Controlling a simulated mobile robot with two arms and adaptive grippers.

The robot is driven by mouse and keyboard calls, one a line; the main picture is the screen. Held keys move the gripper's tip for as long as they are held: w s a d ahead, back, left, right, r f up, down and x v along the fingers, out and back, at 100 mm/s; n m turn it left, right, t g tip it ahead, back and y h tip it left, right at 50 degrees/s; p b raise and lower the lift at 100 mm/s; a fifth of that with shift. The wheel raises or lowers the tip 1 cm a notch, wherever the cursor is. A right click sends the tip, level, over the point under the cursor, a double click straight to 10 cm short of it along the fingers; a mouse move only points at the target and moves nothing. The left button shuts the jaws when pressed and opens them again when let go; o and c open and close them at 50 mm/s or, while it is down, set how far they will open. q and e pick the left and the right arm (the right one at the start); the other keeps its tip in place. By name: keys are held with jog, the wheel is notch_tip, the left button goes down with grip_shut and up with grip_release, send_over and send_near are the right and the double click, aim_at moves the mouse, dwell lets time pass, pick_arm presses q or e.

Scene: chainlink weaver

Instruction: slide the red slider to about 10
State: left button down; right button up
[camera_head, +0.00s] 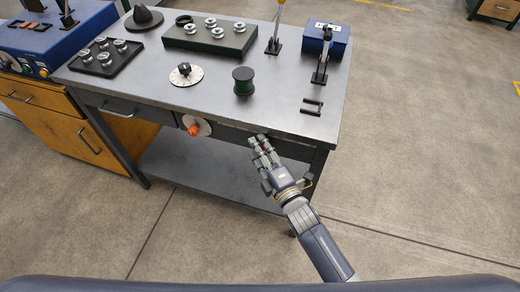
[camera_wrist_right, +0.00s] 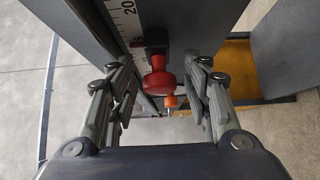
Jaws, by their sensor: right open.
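The red slider (camera_wrist_right: 159,78) shows in the right wrist view as a red knob on a dark block, set on a scale strip (camera_wrist_right: 126,22) with the number 20 readable farther along it. The strip runs along the front face of the workbench. My right gripper (camera_head: 262,147) is at the bench's front edge in the head view. In the right wrist view its open fingers (camera_wrist_right: 164,98) stand on both sides of the red knob, with gaps showing. The slider's exact reading cannot be made out. My left gripper is not in view.
An orange knob on a white dial (camera_head: 196,127) sits on the bench front, left of my right gripper. The bench top (camera_head: 210,98) holds a dark green spool (camera_head: 243,81), a black-knobbed dial (camera_head: 186,75) and levers. Open floor lies to the right.

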grip_shut()
jog(key=shift+w+a+f, duration=0.1)
jog(key=shift+a, duration=0.2)
jog(key=a, duration=0.2)
jog(key=w+a+b, duration=0.1)
jog(key=shift+w+a+b, duration=0.1)
jog(key=shift+a+b, duration=0.2)
jog(key=shift+a, duration=0.1)
grip_release()
jog(key=v, duration=1.2)
